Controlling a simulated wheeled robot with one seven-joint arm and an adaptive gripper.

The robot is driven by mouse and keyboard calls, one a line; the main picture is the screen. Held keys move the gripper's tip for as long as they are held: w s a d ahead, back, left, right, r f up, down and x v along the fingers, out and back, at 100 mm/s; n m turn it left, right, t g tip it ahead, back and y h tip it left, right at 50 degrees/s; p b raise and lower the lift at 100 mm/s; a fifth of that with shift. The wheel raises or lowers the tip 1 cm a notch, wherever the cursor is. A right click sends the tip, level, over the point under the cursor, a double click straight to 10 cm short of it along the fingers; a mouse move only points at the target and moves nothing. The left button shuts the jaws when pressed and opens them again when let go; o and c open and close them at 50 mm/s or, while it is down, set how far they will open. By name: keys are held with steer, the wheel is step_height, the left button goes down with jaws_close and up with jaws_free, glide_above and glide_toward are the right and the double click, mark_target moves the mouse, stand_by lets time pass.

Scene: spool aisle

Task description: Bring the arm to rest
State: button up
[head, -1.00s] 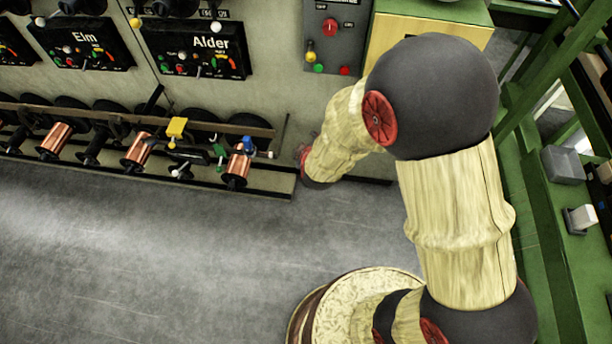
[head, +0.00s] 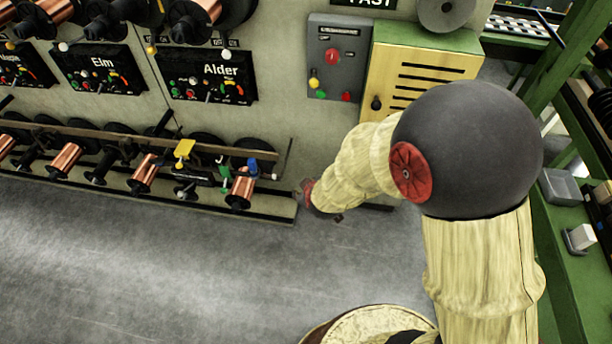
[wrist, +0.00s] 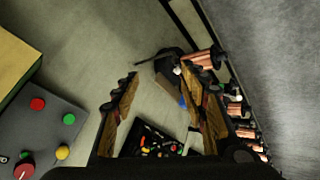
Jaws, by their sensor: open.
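My arm shows on the right side of the head view, with its dark round elbow and wood-patterned links bent toward the wall. Its far end is near the right end of the lower spool rack, and the fingers are mostly hidden there. In the wrist view my gripper (wrist: 165,95) is open, with its two wood-patterned fingers well apart. No object is between the fingertips; the wall and spool rack show behind them.
A lower rack of copper spools (head: 142,172) runs along the wall, below the Alder panel (head: 207,82). A grey button box (head: 336,58) and a yellow cabinet (head: 415,75) stand behind my arm. Green shelving (head: 570,215) is close on the right. The grey floor (head: 150,260) at left is clear.

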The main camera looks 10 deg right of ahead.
steer(key=s+a+f+m+g, duration=0.1)
steer(key=s+f+m+g, duration=0.2)
steer(key=s, duration=0.4)
steer(key=s+r+g, duration=0.3)
steer(key=s+r, duration=0.1)
steer(key=s, duration=0.2)
steer(key=s+d+r+m+t, duration=0.1)
steer(key=s+d+r, duration=0.2)
steer(key=r, duration=0.5)
steer(key=s+d+r+m+t, duration=0.1)
steer(key=s+d+r, duration=0.3)
steer(key=r, duration=0.5)
steer(key=s+d+r+m+t, duration=0.1)
steer(key=s+d+r+m, duration=0.2)
steer(key=r, duration=0.6)
steer(key=shift+s+d+h, duration=0.4)
steer(key=shift+s+d, duration=0.1)
steer(key=shift+d, duration=0.45)
steer(key=shift+o, duration=0.5)
